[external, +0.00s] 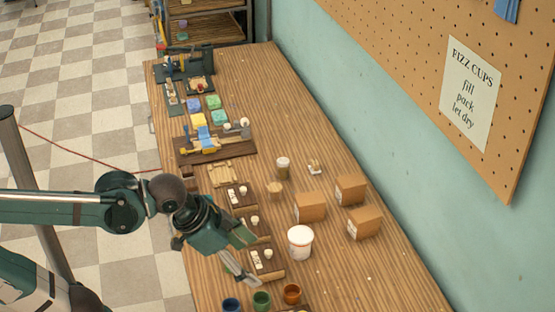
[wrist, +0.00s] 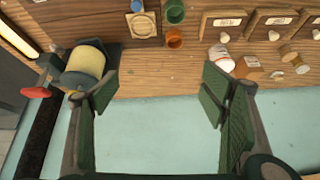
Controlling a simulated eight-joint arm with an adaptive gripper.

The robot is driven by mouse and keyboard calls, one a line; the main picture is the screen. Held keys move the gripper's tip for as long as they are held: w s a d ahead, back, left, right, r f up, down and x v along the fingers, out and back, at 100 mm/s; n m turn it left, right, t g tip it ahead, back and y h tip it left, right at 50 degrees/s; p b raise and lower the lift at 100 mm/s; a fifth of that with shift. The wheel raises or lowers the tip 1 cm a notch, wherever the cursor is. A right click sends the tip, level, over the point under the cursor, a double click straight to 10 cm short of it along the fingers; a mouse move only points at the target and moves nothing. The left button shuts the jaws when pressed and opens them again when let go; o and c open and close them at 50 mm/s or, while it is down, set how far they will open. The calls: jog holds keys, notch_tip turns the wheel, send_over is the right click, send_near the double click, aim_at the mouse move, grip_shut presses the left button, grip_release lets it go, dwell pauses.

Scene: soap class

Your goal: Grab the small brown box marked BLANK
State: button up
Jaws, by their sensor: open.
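Three small brown boxes stand in the external view, right of the middle of the bench: a near-left one (external: 310,207), a far one (external: 349,189) and a right one (external: 365,223). Their labels are too small to read, so I cannot tell which is marked BLANK.
A white tub (external: 300,243) stands between my gripper and the boxes. Labelled wooden trays (external: 262,262) line the left side. Blue, green and orange (external: 291,293) cups stand at the near end. A jar (external: 283,168) stands behind the boxes. The wall (external: 395,165) bounds the right.

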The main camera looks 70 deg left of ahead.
jog(key=w+a+r+m+g+p, duration=0.1)
jog(key=w+a+r+m, duration=0.1)
jog(key=w, duration=0.4)
jog(key=w+a+r+m+g+p, duration=0.1)
jog(key=w+r+m, duration=0.1)
jog(key=w, duration=0.4)
jog(key=m+g+h+p, duration=0.3)
jog(key=m+p, duration=0.1)
jog(key=m, duration=0.3)
send_over(364, 211)
jog(key=s+d, duration=0.8)
notch_tip(364, 211, down, 7)
jog(key=w+a+f+m, duration=0.1)
jog(key=w+a+f, duration=0.1)
jog(key=a+f, duration=0.1)
jog(key=w+a+f+m+p, duration=0.1)
jog(key=w+a+f, duration=0.1)
jog(key=w+f, duration=0.1)
jog(key=w+a+f+m+h+p, duration=0.1)
jog(key=w+a+f+m, duration=0.1)
jog(key=a+f, duration=0.1)
jog(key=shift+w+a+f+g, duration=0.2)
jog(key=shift+a+f+g, duration=0.1)
jog(key=shift+f+g, duration=0.15)
jog(key=shift+w+a+f+m, duration=0.2)
jog(key=shift+a+f+m, duration=0.15)
jog(key=shift+f, duration=0.3)
jog(key=shift+x, duration=1.3)
jog(key=shift+x, duration=2.6)
